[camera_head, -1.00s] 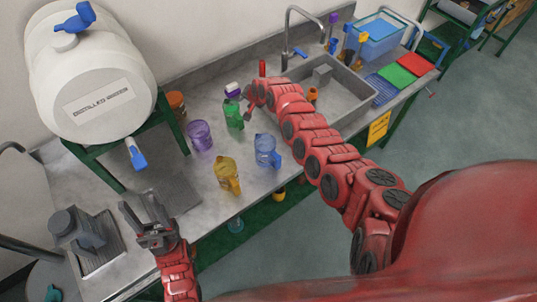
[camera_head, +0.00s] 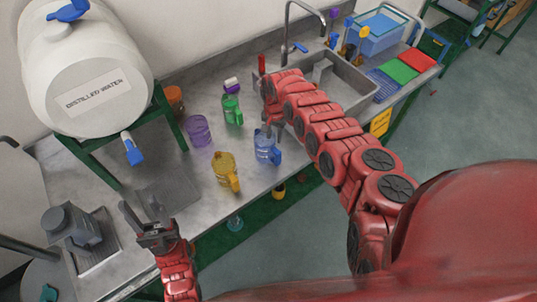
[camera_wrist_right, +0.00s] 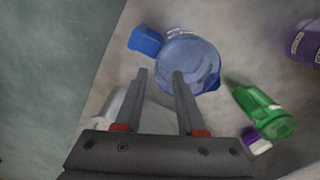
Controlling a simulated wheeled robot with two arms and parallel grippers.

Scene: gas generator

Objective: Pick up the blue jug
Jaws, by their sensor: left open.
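The blue jug (camera_head: 266,150) stands upright on the metal counter near its front edge, its handle facing right. In the right wrist view the blue jug (camera_wrist_right: 190,62) is seen from above, with its blue handle at upper left. My right gripper (camera_head: 272,126) is just behind the jug, pointing down. In the right wrist view the right gripper (camera_wrist_right: 160,73) has its fingers apart with nothing gripped, the jug just beyond the fingertips. My left gripper (camera_head: 146,211) is open and empty over the left part of the counter.
A distilled water barrel (camera_head: 85,70) sits on a green stand at left. The sink (camera_head: 345,95) lies to the right.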

